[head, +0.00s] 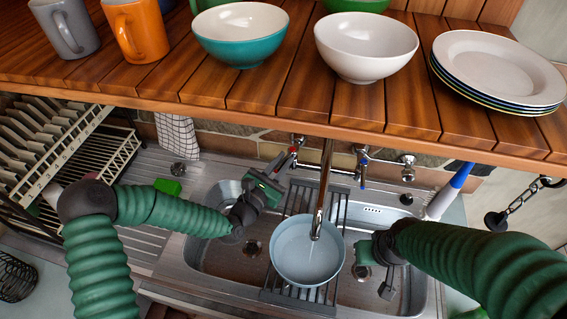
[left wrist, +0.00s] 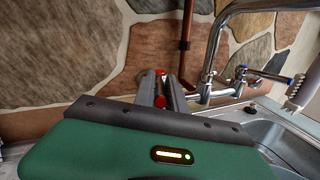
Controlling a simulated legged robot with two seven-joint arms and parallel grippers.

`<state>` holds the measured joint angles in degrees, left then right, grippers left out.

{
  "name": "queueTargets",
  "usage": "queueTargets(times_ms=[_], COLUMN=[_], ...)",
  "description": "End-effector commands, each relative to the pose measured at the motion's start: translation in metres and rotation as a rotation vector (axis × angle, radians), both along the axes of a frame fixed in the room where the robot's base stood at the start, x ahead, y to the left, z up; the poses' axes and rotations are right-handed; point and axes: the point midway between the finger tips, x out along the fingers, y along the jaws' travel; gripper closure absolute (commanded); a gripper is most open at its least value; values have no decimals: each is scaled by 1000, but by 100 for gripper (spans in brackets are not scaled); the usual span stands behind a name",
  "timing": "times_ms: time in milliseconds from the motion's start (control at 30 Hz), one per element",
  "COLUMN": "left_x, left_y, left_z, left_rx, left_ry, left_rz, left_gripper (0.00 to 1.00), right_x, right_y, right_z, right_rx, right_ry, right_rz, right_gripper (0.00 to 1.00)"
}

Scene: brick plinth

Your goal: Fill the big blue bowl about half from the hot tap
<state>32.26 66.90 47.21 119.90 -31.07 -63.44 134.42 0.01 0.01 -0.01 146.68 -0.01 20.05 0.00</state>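The big blue bowl (head: 281,262) sits upright on a slatted rack across the sink, under the spout of the tap (head: 325,185). A thin pale streak below the spout looks like running water. The bowl's inside looks smooth and pale, and I cannot tell the water level. My left gripper (head: 279,167) is at the red-marked hot tap handle (head: 294,150). In the left wrist view its fingers (left wrist: 161,92) stand on both sides of the red handle (left wrist: 160,72) and look closed on it. My right gripper (head: 386,284) is right of the bowl, pointing down; its fingertips are unclear.
The blue-marked cold tap handle (head: 363,168) is right of the spout. A wooden shelf (head: 290,95) with bowls, mugs and plates overhangs the sink. A dish rack (head: 85,150) stands at left. A blue-and-white brush (head: 449,190) stands at right. The rack's slats (head: 328,205) lie under the bowl.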

Motion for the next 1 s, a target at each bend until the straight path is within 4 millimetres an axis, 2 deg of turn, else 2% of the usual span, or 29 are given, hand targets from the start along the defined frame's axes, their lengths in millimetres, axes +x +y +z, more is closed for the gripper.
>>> queueTargets(times_ms=[33, 100, 133, 400, 533, 667, 1000], left_x=[0, 0, 0, -1, -11, -38, -126], left_y=[0, 0, 0, 0, 7, 22, 72], left_z=[0, 0, 0, -1, -3, -5, -5], left_rx=[0, 0, 1, 0, 0, 1, -2], left_ry=[0, 1, 1, 2, 5, 5, 5], left_rz=[0, 0, -1, -1, 0, 1, 4], left_gripper=[76, 66, 66, 66, 66, 66, 66], right_x=[0, 0, 0, 0, 0, 0, 0], right_y=[0, 0, 0, 0, 0, 0, 0], right_z=[0, 0, 0, 0, -4, -12, -29], right_rx=[0, 0, 0, 0, 0, 0, 0], right_ry=[0, 0, 0, 0, 0, 0, 0], right_rz=[0, 0, 0, 0, 0, 0, 0], right_gripper=[76, 76, 76, 76, 76, 76, 76])
